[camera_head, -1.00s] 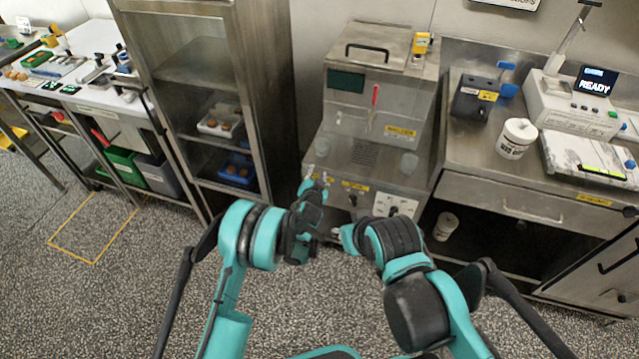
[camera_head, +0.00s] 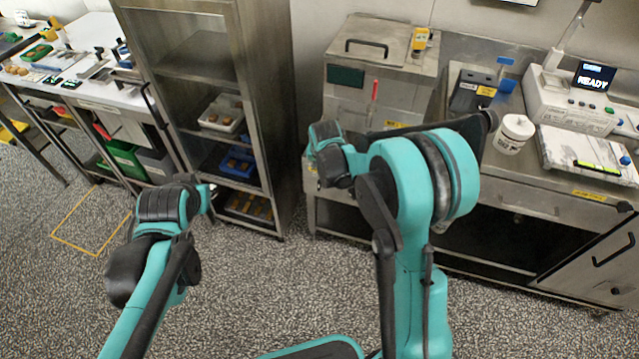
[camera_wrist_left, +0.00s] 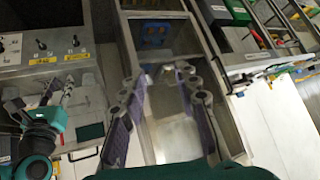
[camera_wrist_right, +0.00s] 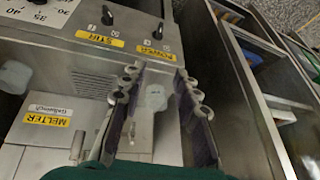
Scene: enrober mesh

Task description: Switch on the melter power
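The melter (camera_head: 385,60) is a steel box at the back. My right arm hides its control panel in the head view. In the right wrist view the dark POWER switch (camera_wrist_right: 158,31) sits above its yellow label, beside the STIR knob (camera_wrist_right: 107,16). My right gripper (camera_wrist_right: 158,92) is open and empty over the melter, its fingertips short of the POWER label. In the left wrist view the POWER switch (camera_wrist_left: 76,41) shows at upper left, with my right gripper (camera_wrist_left: 60,92) below it. My left gripper (camera_wrist_left: 160,75) is open and empty, before the shelf cabinet.
A steel counter (camera_head: 540,185) on the right holds a white tub (camera_head: 514,133) and a device reading READY (camera_head: 575,100). The speckled floor in front is clear.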

